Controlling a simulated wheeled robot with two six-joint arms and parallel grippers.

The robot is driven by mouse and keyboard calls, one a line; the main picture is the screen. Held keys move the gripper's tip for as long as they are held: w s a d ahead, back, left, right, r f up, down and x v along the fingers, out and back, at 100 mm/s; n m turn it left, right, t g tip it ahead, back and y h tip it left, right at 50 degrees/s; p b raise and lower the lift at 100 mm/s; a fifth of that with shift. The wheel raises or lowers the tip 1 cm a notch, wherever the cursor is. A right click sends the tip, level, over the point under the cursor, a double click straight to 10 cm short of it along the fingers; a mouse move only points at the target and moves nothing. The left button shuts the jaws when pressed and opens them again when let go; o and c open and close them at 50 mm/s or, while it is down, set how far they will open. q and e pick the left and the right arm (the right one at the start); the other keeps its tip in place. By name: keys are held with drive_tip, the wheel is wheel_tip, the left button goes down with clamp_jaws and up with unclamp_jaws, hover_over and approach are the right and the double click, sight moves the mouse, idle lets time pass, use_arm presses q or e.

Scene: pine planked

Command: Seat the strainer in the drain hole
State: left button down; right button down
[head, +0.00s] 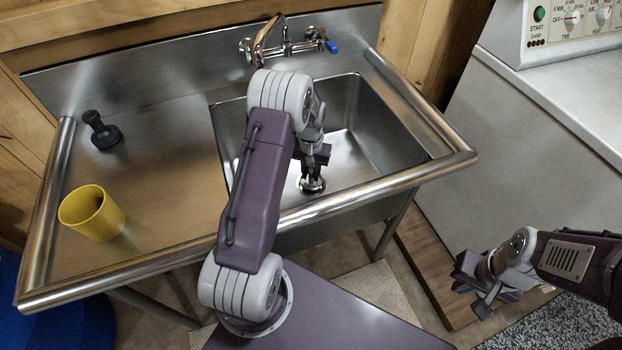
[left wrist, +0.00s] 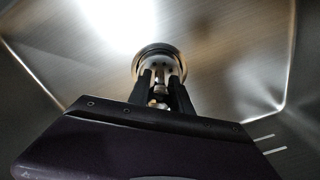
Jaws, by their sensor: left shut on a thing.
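The metal strainer (left wrist: 158,90) is gripped by its small post between the dark fingers of my left gripper (left wrist: 163,88). In the head view my left gripper (head: 313,176) points down into the sink basin. The drain hole (head: 313,187) is in the basin floor right below the fingertips; its round rim (left wrist: 156,52) shows behind the fingers in the left wrist view. The strainer is over or at the hole; I cannot tell whether it touches or is seated, since the fingers hide part of it. My right gripper (head: 474,286) is empty, outside the sink, with its fingers apart.
The steel sink basin (head: 375,125) has walls around my left gripper. A faucet (head: 268,38) stands at the back. On the left drainboard (head: 150,165) are a yellow cup (head: 92,212) and a black stopper-like object (head: 101,130). A white machine (head: 545,125) stands to the right.

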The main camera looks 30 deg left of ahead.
sight(311, 180)
use_arm(q)
wheel_tip(311, 180, down, 3)
drive_tip(key=shift+r, duration=0.1)
drive_tip(key=c, duration=1.2)
unclamp_jaws()
drive_tip(key=shift+o, duration=0.2)
wheel_tip(311, 180, up, 12)
drive_tip(key=shift+r+p, duration=0.1)
drive_tip(key=shift+p, duration=1.1)
